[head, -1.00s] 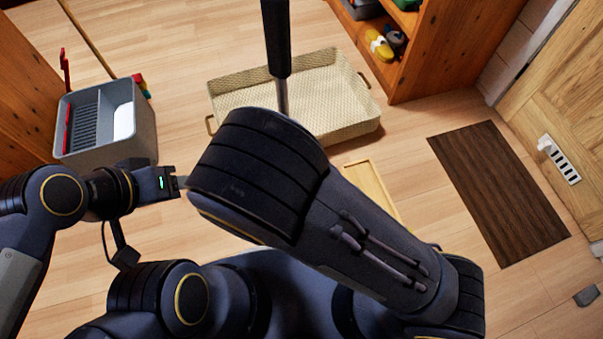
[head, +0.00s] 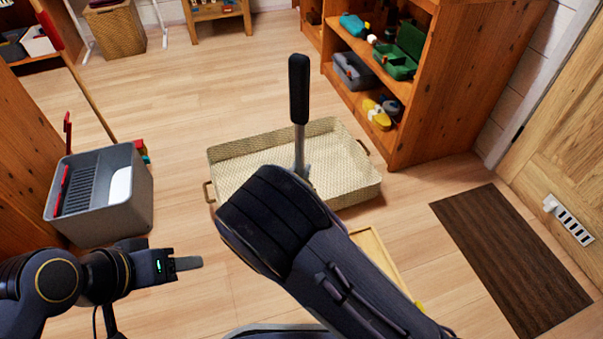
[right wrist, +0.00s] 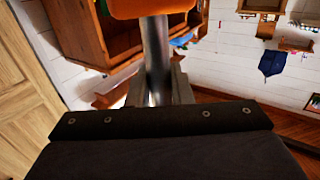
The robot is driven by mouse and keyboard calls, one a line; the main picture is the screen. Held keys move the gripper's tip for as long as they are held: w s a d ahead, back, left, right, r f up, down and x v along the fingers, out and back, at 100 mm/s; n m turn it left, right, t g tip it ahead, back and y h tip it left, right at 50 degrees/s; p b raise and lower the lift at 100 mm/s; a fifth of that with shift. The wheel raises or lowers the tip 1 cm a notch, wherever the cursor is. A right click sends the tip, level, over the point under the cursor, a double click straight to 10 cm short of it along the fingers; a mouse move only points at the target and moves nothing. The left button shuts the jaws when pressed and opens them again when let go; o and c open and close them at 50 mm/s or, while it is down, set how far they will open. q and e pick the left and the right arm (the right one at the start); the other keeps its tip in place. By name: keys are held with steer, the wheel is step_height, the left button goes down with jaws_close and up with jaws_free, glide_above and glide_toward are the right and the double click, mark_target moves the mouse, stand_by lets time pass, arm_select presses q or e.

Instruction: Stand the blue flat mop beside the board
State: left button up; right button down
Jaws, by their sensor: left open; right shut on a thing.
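My right gripper (right wrist: 157,92) is shut on a grey metal pole (right wrist: 156,50) in the right wrist view. An orange part at the pole's upper end is cut off by the frame. In the head view the pole (head: 299,140) rises upright, with a black grip on top, in front of the woven tray. My right forearm hides its lower part, and no blue mop head shows. A pale wooden board (head: 373,245) lies on the floor, partly hidden behind that forearm. My left gripper (head: 190,263) is open and empty at the lower left.
A woven tray (head: 228,182) sits on the floor behind the pole. A grey bin (head: 125,205) stands left, a wooden shelf (head: 425,110) back right. A dark mat (head: 505,255) lies right, near a door. Floor between bin and tray is clear.

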steer(key=shift+w+d+f+b, duration=0.2)
steer(key=shift+w+f+b, duration=0.15)
steer(key=shift+w+f, duration=0.4)
steer(key=shift+w, duration=0.1)
steer(key=shift+s+f+b, duration=0.1)
steer(key=shift+f+b, duration=0.5)
steer(key=shift+f, duration=0.15)
steer(key=c, duration=1.5)
jaws_free()
steer(key=shift+f, duration=0.2)
steer(key=shift+o, duration=1)
steer(key=shift+r, duration=0.1)
steer(key=shift+r, duration=0.15)
